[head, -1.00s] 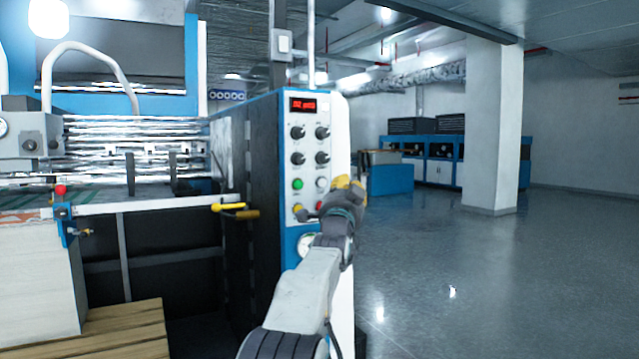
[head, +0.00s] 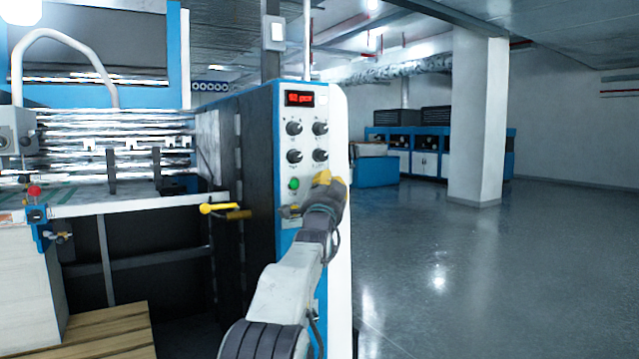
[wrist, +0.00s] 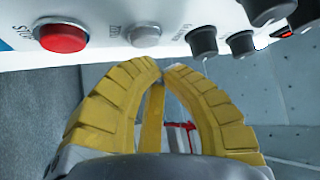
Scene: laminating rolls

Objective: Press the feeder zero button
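The feeder control panel (head: 307,110) is on the front of the blue and white machine. In the wrist view, the grey-white round button (wrist: 145,35) sits between the red STOP button (wrist: 62,37) and dark knobs; the label beside it looks like ZERO. My gripper (wrist: 163,67) has its yellow fingers curved together, tips nearly meeting, with nothing held. The tips are just below the grey-white button in the wrist view, apart from it. In the head view, my gripper (head: 325,179) covers that button and the red one; the green button (head: 294,184) shows beside it.
Several black knobs (head: 294,129) and a red display (head: 299,98) are above the buttons. A yellow-handled lever (head: 220,208) juts out left of the panel. A wooden pallet (head: 100,335) is at lower left. The floor (head: 460,270) to the right is clear.

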